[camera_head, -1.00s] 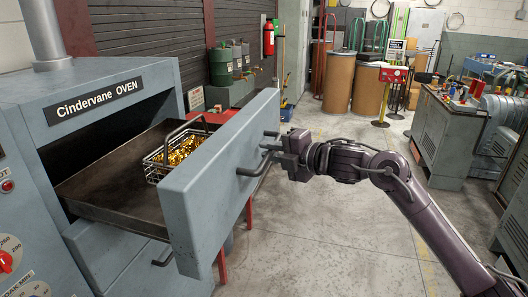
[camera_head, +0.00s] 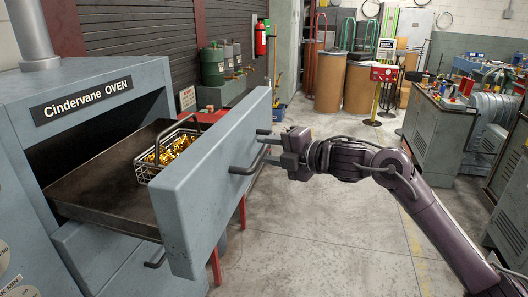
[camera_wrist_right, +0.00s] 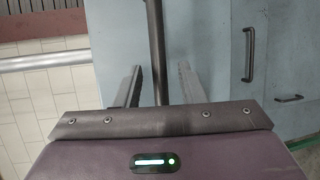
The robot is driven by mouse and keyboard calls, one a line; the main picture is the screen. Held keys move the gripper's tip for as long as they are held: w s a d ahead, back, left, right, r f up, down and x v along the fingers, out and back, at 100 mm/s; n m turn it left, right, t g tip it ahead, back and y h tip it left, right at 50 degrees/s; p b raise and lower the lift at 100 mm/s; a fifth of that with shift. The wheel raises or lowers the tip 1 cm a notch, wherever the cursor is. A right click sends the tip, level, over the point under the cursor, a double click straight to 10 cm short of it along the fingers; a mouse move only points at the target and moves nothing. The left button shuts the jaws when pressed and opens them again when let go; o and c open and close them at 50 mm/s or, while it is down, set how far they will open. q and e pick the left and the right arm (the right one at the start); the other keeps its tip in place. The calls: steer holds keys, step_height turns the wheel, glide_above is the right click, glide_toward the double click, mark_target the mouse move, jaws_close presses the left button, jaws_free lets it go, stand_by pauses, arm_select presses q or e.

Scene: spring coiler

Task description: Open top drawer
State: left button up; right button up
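The grey-blue oven labelled "Cindervane OVEN" (camera_head: 85,102) stands at the left in the head view. Its top drawer (camera_head: 205,190) is pulled well out, showing a dark tray floor (camera_head: 95,185). A wire basket of golden pieces (camera_head: 168,152) sits in the drawer. My right gripper (camera_head: 272,150) is at the dark bar handle (camera_head: 244,169) on the drawer's outer face. In the right wrist view, the handle bar (camera_wrist_right: 156,45) runs between the spread fingers of the right gripper (camera_wrist_right: 157,88), with gaps at both sides. My left gripper is out of view.
Another handle (camera_head: 156,260) shows below the open drawer. A cluttered grey workbench (camera_head: 440,135) stands at the right. Brown drums (camera_head: 328,80) and a red-topped stand (camera_head: 383,75) are at the back. The concrete floor (camera_head: 310,240) between oven and bench is clear.

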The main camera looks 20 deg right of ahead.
steer(key=b+v, duration=0.2)
steer(key=v, duration=0.4)
stand_by(0.3)
